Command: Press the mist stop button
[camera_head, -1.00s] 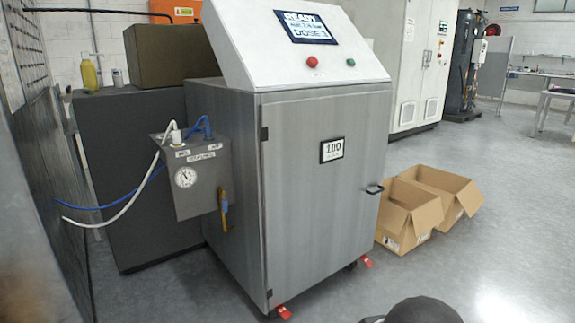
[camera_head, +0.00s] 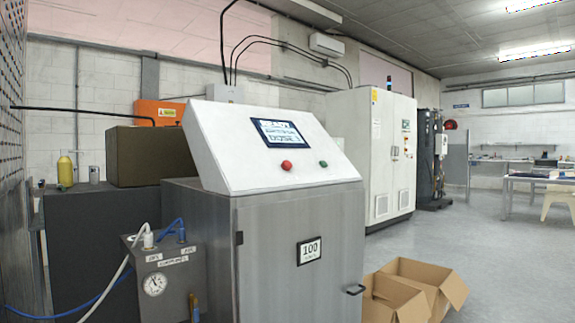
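The ozone washer (camera_head: 290,250) is a grey metal cabinet with a sloped white panel on top. The panel carries a dark-framed display (camera_head: 279,133) with text too small to read surely. Below the display are a red round button (camera_head: 287,165) and, to its right, a smaller green button (camera_head: 323,163). Which of them is the mist stop button I cannot read from a label. My gripper is not in this view.
A grey box with a gauge (camera_head: 155,283) and hoses hangs on the washer's left side. Open cardboard boxes (camera_head: 415,287) lie on the floor at right. A white cabinet (camera_head: 377,150) stands behind. Open floor (camera_head: 505,260) extends to the right.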

